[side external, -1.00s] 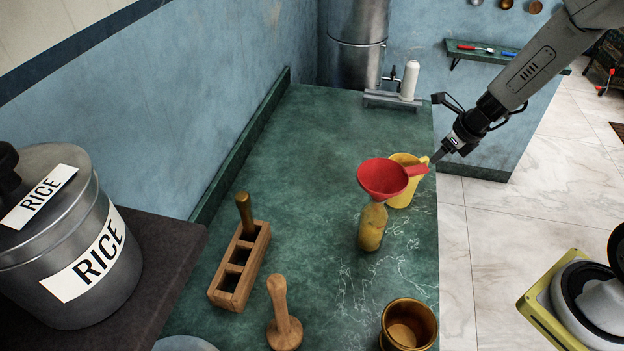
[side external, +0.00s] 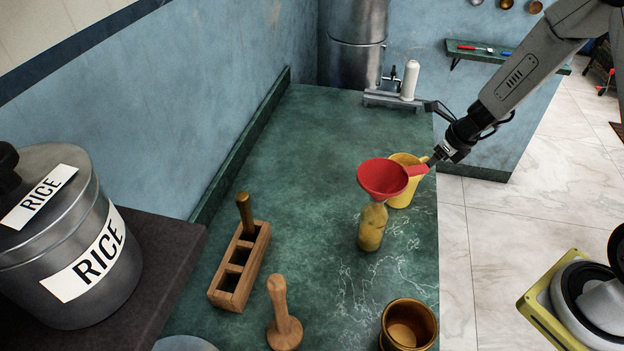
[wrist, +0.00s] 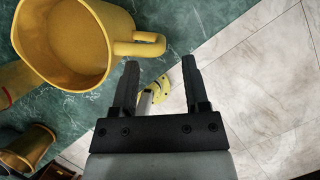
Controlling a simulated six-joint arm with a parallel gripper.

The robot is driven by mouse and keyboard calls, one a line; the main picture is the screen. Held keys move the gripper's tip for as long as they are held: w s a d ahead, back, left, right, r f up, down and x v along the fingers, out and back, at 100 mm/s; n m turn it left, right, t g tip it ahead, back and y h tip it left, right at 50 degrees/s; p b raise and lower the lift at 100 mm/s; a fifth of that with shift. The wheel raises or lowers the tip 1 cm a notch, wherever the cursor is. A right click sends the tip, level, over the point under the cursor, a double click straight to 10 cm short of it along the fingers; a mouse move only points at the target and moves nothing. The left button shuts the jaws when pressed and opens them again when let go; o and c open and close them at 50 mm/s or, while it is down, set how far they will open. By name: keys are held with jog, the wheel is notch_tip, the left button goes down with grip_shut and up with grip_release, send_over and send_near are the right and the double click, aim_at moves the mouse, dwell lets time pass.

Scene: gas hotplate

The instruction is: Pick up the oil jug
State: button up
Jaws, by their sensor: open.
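The yellow oil jug (side external: 404,196) stands upright on the green counter near its right edge, partly hidden behind the red funnel. In the wrist view the jug (wrist: 62,42) fills the upper left, its opening towards me and its handle (wrist: 140,45) pointing right. My gripper (side external: 430,163) is beside the jug on its handle side. In the wrist view my open gripper (wrist: 159,63) has its fingertips just short of the handle, with nothing held between them. I cannot tell whether a finger touches the handle.
A red funnel (side external: 382,177) sits in a bottle (side external: 372,228) close beside the jug. A brass mortar (side external: 408,325), wooden pestle (side external: 283,325) and wooden block (side external: 240,265) stand nearer. A white canister (side external: 409,80) is at the back. The counter's middle is clear.

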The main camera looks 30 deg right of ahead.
jog(key=shift+x, duration=2.6)
jog(key=shift+w, duration=0.1)
jog(key=shift+c, duration=0.3)
grip_shut()
jog(key=shift+r, duration=0.1)
